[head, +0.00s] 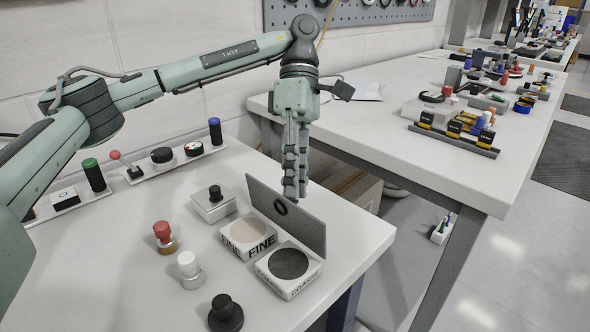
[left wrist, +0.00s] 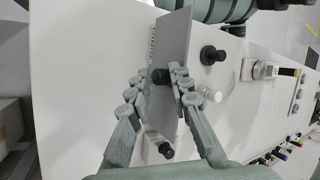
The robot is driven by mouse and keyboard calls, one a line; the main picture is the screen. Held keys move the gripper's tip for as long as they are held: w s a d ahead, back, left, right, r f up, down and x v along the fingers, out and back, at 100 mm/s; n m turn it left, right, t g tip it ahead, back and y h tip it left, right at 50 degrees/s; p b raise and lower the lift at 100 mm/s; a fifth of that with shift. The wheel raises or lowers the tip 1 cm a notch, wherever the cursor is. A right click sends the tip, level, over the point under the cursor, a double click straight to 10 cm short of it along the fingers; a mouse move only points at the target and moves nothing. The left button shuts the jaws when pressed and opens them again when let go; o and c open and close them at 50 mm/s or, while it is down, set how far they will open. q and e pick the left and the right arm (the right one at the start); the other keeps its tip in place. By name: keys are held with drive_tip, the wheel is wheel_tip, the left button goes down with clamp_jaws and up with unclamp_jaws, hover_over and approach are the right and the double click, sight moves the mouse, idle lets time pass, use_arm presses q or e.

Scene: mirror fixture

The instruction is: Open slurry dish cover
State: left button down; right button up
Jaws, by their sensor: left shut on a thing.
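The slurry dish cover (head: 303,226), a thin grey plate with a dark ring mark, stands on edge behind two square white dishes. The FINE dish (head: 248,235) has a pale round top; the COARSE dish (head: 288,266) has a dark one. Both tops are uncovered. My left gripper (head: 295,190) points down at the cover's upper edge. In the left wrist view the cover (left wrist: 173,55) and a black knob (left wrist: 159,76) lie between its fingers, which are shut on the cover. Whether the cover touches the dishes is unclear. My right gripper is not in view.
A metal box with a black knob (head: 214,204), a red-topped piece (head: 165,236), a white-topped piece (head: 189,270) and a black knob piece (head: 225,314) stand left of the dishes. A rail of parts (head: 130,176) lies behind. Another table (head: 400,160) is to the right, across a gap.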

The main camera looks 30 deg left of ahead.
sight(294, 232)
use_arm(q)
drive_tip(key=shift+s+d+f+g, duration=0.15)
drive_tip(key=shift+f+g, duration=0.1)
drive_tip(key=shift+f, duration=0.55)
drive_tip(key=shift+w+d+f+g, duration=0.1)
drive_tip(key=shift+f+g, duration=0.15)
drive_tip(key=shift+f, duration=0.55)
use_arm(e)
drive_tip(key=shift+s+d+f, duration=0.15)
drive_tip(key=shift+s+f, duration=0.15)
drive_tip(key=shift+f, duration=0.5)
use_arm(q)
drive_tip(key=shift+s, duration=0.1)
drive_tip(key=c, duration=1.3)
unclamp_jaws()
drive_tip(key=shift+a, duration=0.15)
drive_tip(key=shift+o, duration=0.4)
drive_tip(key=shift+c, duration=0.5)
drive_tip(key=shift+w+r, duration=0.15)
drive_tip(key=shift+w, duration=0.1)
drive_tip(key=shift+c, duration=0.5)
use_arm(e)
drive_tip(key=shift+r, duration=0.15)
use_arm(q)
drive_tip(key=v, duration=1.2)
drive_tip(key=shift+s+r, duration=0.15)
drive_tip(key=shift+r, duration=0.25)
